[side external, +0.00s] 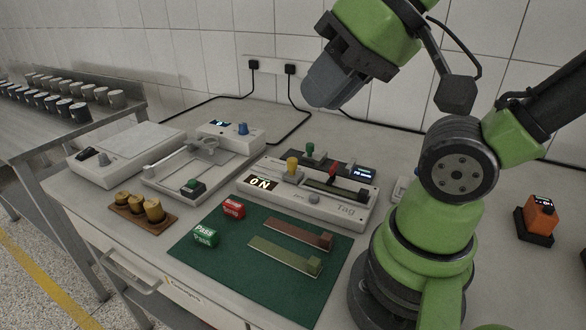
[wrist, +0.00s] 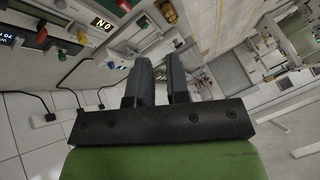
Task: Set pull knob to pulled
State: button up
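My gripper (side external: 318,98) hangs high above the device, touching nothing. In the wrist view my gripper (wrist: 158,62) has its two fingers apart with nothing between them.
Left are brass weights (side external: 153,210), a scale (side external: 125,152) and a blue-knobbed box (side external: 232,135). An orange button box (side external: 540,215) stands right.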

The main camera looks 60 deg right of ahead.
jog(key=o, duration=0.3)
jog(key=shift+w+d+r, duration=0.1)
jog(key=shift+w+d, duration=0.05)
jog(key=shift+w, duration=0.2)
jog(key=o, duration=0.3)
jog(key=w+d+g+h, duration=0.1)
jog(key=w+d+g, duration=0.1)
jog(key=w+d, duration=0.2)
jog(key=shift+w+f, duration=0.2)
jog(key=shift+w, duration=0.8)
jog(key=n+g+h, duration=0.1)
jog(key=n+g, duration=0.1)
jog(key=g, duration=0.3)
send_over(292, 159)
notch_tip(292, 159, down, 16)
jog(key=shift+r, duration=0.2)
notch_tip(292, 159, down, 9)
jog(key=shift+f, duration=0.1)
